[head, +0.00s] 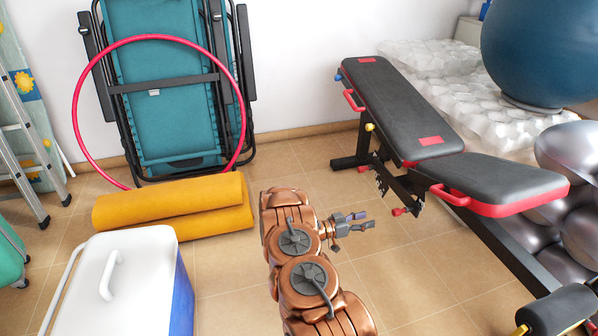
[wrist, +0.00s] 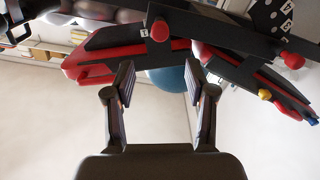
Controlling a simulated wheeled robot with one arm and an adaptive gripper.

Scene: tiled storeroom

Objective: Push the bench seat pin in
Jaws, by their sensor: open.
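The bench (head: 395,100) has black pads with red edging and stands at the right in the head view. A red knob (head: 398,211) sits low under the seat pad (head: 500,182); I take it as the seat pin. In the upside-down wrist view, a red knob (wrist: 160,30) sits beyond my fingertips, between them, on the dark frame. I cannot tell how far in the pin sits. My gripper (head: 362,219) is open and empty, left of the knob and apart from it. Its two fingers (wrist: 157,82) point toward the bench in the wrist view.
A second red knob (wrist: 292,60) and a yellow knob (wrist: 264,94) show on the bench. A white-and-blue cooler (head: 125,265) and yellow rolled mat (head: 175,205) stand left of my arm. Silver balls (head: 570,155) lie behind the bench. Tiled floor (head: 420,290) is clear before it.

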